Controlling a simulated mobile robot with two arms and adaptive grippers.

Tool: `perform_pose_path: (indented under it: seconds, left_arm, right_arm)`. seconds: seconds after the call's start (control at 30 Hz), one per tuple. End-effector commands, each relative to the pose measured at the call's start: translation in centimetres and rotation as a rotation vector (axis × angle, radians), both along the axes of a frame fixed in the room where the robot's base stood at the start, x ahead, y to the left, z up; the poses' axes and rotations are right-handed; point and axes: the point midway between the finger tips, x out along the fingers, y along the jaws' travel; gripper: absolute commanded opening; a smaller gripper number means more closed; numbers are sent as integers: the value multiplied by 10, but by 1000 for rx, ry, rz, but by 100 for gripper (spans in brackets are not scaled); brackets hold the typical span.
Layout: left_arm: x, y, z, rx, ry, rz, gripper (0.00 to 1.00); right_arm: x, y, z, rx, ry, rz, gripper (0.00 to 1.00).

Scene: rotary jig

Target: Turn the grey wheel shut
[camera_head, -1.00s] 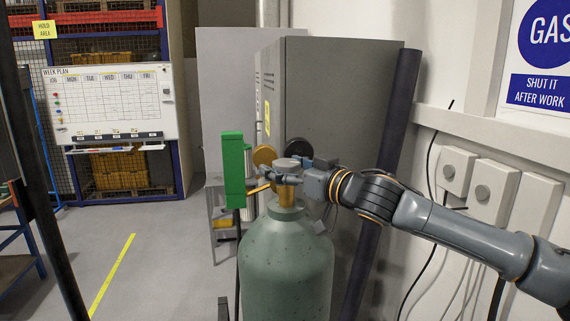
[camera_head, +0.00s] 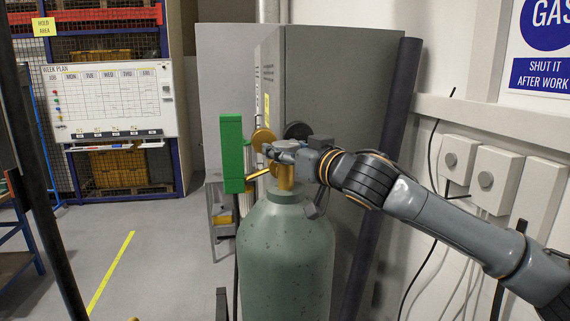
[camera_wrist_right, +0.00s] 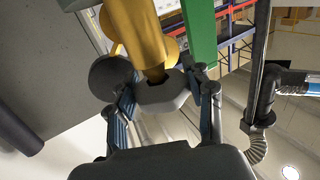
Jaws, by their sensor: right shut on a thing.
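The grey wheel (camera_head: 298,144) sits on top of the brass valve (camera_head: 286,176) of a green-grey gas cylinder (camera_head: 286,255). My right gripper (camera_head: 284,150) reaches in from the right at wheel height. In the right wrist view the grey wheel (camera_wrist_right: 162,93) lies between the two fingers of my right gripper (camera_wrist_right: 166,94), which are shut on its rim from both sides. The brass valve (camera_wrist_right: 145,35) shows beyond it. In the head view the gripper hides part of the wheel. My left gripper does not show.
A green upright block (camera_head: 232,153) stands close to the left of the valve. Two round gauges, one brass-coloured (camera_head: 262,139) and one dark (camera_head: 298,131), sit behind the wheel. A grey cabinet (camera_head: 345,90) stands behind, and wall boxes (camera_head: 494,180) are at the right.

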Motion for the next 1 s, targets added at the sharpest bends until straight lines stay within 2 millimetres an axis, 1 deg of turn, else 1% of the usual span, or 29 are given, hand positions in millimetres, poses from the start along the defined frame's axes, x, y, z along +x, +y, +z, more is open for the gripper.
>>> perform_pose_path:
  seconds: [0.03,0.1,0.2,0.4,0.6,0.7,0.83,1.0]
  left_arm:
    - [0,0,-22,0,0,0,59]
    - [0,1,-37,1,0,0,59]
    - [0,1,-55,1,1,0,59]
    - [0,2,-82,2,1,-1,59]
    - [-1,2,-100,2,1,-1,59]
    - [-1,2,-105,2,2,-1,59]
    - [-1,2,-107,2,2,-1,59]
    - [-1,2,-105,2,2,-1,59]
  right_arm:
    - [-1,3,-10,6,-2,-32,21]
    - [-1,3,-10,7,-1,-92,21]
    - [-2,3,-9,9,-2,-184,21]
    - [-1,3,-6,5,1,-376,21]
    - [0,2,-5,3,4,-568,21]
    - [0,2,-4,0,4,-662,21]
    - [0,1,-2,-2,3,-778,21]
    - [0,0,0,-4,4,-908,21]
